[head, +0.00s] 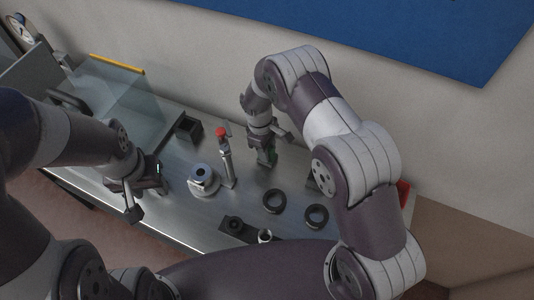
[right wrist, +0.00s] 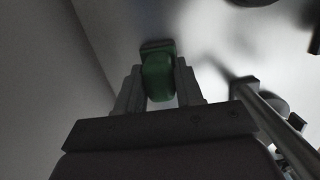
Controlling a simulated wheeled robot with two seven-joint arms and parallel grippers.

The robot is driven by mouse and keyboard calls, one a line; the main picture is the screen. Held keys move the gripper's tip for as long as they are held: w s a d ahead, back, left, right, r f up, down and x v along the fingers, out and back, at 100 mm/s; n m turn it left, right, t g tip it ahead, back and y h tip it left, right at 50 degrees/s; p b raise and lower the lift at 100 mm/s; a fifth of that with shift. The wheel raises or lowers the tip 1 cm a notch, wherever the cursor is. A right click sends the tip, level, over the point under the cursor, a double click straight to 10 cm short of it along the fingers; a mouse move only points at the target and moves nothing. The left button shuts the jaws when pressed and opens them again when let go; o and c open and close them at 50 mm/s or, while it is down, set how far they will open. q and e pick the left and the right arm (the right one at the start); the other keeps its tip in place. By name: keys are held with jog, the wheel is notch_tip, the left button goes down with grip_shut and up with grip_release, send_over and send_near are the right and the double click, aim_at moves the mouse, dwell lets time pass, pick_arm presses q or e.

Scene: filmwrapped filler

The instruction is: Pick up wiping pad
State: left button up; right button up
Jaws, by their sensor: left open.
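A green block with a dark end, which looks like the wiping pad (right wrist: 158,77), is between the fingers of my right gripper (right wrist: 160,82) in the right wrist view. The fingers lie close along both its sides; I cannot tell whether they press on it. In the head view, my right gripper (head: 265,158) points down near the back wall, with a bit of green (head: 272,156) at its fingers. The rest of the pad is hidden there. My left gripper (head: 142,190) is open and empty over the left front part of the metal table.
On the metal table (head: 185,222) stand a red-topped upright device (head: 223,150), a pale round part (head: 202,178), a black open box (head: 188,129) and two dark rings (head: 274,201). A clear panel (head: 120,95) stands at the left. The wall is close behind my right gripper.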

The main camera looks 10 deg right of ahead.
jog(key=shift+s+r, duration=0.1)
jog(key=shift+s, duration=0.05)
jog(key=shift+r, duration=0.1)
jog(key=shift+r+b, duration=0.25)
jog(key=shift+b, duration=0.05)
notch_tip(320, 180, up, 3)
jog(key=shift+f+b, duration=0.2)
jog(key=shift+b, duration=0.45)
jog(key=s+d+r+b, duration=0.2)
jog(key=s+d+r, duration=0.4)
jog(key=d, duration=0.3)
jog(key=shift+s+d+r+b, duration=0.3)
jog(key=shift+s+r+b, duration=0.1)
jog(key=shift+r, duration=0.45)
